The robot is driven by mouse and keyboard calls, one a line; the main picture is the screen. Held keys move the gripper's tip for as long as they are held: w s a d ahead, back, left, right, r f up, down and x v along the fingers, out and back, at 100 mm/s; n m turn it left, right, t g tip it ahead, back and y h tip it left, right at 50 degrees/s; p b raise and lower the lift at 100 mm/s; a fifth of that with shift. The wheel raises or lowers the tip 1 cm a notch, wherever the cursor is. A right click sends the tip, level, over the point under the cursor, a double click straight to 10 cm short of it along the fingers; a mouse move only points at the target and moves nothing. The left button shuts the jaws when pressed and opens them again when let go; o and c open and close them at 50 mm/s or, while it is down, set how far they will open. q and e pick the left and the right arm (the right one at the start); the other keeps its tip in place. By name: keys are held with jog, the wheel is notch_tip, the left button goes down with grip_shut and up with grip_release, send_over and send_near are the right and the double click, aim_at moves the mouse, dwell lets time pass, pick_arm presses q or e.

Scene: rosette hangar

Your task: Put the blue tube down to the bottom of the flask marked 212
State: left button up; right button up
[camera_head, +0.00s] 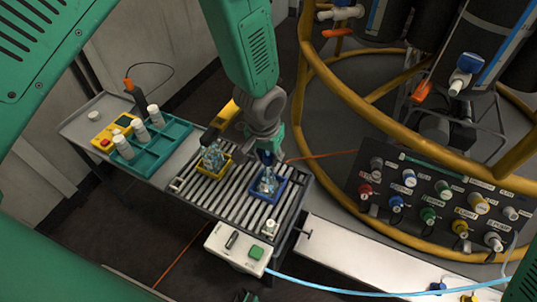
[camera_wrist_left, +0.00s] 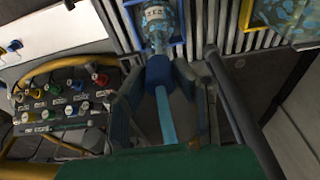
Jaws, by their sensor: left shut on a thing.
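My left gripper (camera_head: 267,153) points down over the flask (camera_head: 267,184) in the blue tray (camera_head: 280,195). In the left wrist view, the gripper (camera_wrist_left: 160,78) is shut on the blue tube (camera_wrist_left: 166,115), a pale blue tube with a darker blue collar between the fingers. The flask (camera_wrist_left: 158,20) in that view is clear, with a white label too small to read surely. The collar lies close to the flask's mouth; I cannot tell how far the tube reaches inside. My right gripper is not clearly in view.
A second flask (camera_head: 213,157) stands in a yellow tray (camera_head: 222,170) on the slatted table. A teal rack (camera_head: 165,147) with white-capped bottles is at the left. A panel of coloured connectors (camera_head: 430,205) and a yellow rail (camera_head: 305,100) are at the right.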

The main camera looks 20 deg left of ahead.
pick_arm(q)
jog(key=shift+f, duration=0.3)
jog(key=o, duration=1.6)
jog(key=shift+c, duration=0.2)
jog(key=shift+r, duration=0.1)
jog(key=shift+r+p, duration=2.95)
